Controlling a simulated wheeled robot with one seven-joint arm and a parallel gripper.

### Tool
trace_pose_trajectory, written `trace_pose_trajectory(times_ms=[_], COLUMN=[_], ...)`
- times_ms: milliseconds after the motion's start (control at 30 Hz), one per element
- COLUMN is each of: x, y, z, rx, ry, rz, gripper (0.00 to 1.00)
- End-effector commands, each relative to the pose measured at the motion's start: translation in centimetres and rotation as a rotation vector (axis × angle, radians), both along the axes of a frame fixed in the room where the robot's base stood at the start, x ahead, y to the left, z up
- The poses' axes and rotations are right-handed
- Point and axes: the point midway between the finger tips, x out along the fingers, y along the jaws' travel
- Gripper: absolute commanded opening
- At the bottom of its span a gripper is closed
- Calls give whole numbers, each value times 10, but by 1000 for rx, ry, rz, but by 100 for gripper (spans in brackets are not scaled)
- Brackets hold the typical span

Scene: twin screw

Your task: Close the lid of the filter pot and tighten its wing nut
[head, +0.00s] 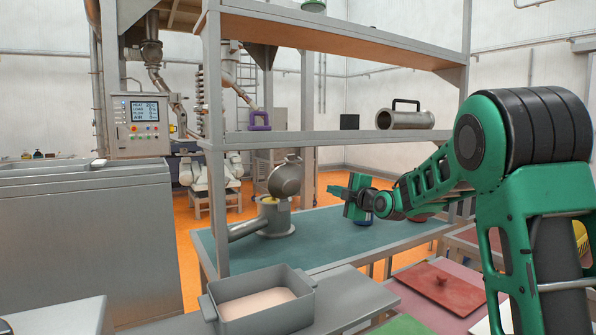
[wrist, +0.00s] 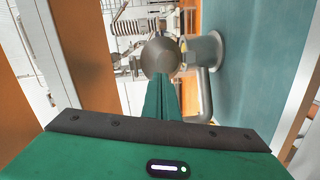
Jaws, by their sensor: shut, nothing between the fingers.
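The filter pot (head: 278,218) stands on the teal bench, a grey metal cylinder with a slanting side pipe. Its round lid (head: 285,180) is open, tilted up above the pot. A little yellow shows at the pot's mouth. I cannot make out the wing nut. My green gripper (head: 331,189) is shut and empty, to the right of the lid and apart from it in the head view. In the wrist view my gripper's fingers (wrist: 161,84) point toward the lid (wrist: 160,57), with the pot (wrist: 207,50) to its right; whether they touch the lid is unclear there.
The teal bench top (head: 340,238) is mostly bare around the pot. A grey shelf frame (head: 330,138) stands in front, with a metal canister (head: 405,119) on its shelf. A grey bin (head: 262,303) sits in the foreground. A blue object (head: 366,218) is below my gripper.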

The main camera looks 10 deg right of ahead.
Motion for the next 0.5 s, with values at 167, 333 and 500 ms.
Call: trace_pose_trajectory(times_ms=[167,333,500], x=[31,40,57], y=[30,40,46], z=[24,34,36], rx=[-111,-147,-150], ry=[-205,-277,-280], rz=[54,65,65], gripper=[0,0,0])
